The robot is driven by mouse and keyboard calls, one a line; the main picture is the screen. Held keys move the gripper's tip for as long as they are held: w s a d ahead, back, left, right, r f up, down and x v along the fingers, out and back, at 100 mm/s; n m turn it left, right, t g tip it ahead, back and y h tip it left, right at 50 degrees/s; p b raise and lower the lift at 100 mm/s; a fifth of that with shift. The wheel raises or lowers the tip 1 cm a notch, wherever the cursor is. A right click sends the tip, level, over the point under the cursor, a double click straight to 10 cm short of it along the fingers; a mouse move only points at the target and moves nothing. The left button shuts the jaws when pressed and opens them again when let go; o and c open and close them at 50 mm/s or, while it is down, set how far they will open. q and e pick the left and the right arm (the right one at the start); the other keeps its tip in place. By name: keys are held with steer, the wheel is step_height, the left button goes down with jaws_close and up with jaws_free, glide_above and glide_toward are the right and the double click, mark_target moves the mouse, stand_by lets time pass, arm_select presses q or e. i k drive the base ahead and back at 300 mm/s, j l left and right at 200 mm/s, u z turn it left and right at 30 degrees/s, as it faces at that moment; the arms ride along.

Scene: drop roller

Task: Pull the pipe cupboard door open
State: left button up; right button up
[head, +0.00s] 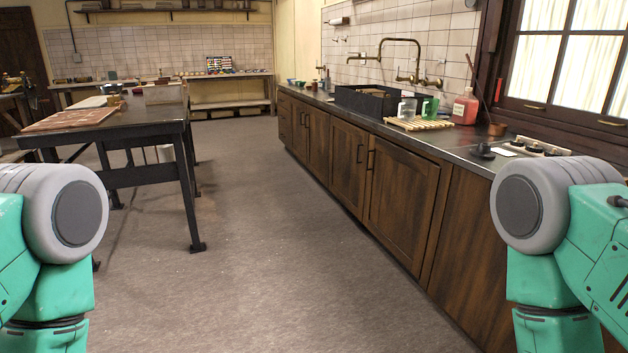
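A row of dark brown wooden cupboard doors runs under the counter on the right side of the head view. The nearest framed door (402,200) has a dark vertical handle (371,160) at its left edge and looks shut. Beside it, a second framed door (347,166) has a handle (359,153) at its right edge and also looks shut. I cannot tell which door is the pipe cupboard's. Only green and grey links of my two arms show at the lower left and lower right. Both grippers are out of the picture.
The dark counter (460,147) holds a red bottle (466,106), a wooden rack (418,124), mugs and a black tray. A dark work table (150,118) stands at left. The grey floor (270,260) between is clear.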

mark_target(348, 143)
steer(key=i, duration=2.05)
steer(key=i+z, duration=0.15)
steer(key=i, duration=0.3)
steer(key=i+j+z, duration=0.2)
steer(key=i, duration=0.2)
steer(key=i+j+z, duration=0.15)
steer(key=i, duration=0.25)
steer(key=i+j+z, duration=0.15)
steer(key=i, duration=0.3)
steer(key=i+j+z, duration=0.2)
steer(key=i+z, duration=0.15)
steer(key=i+j+z, duration=0.55)
steer(key=j+z, duration=0.15)
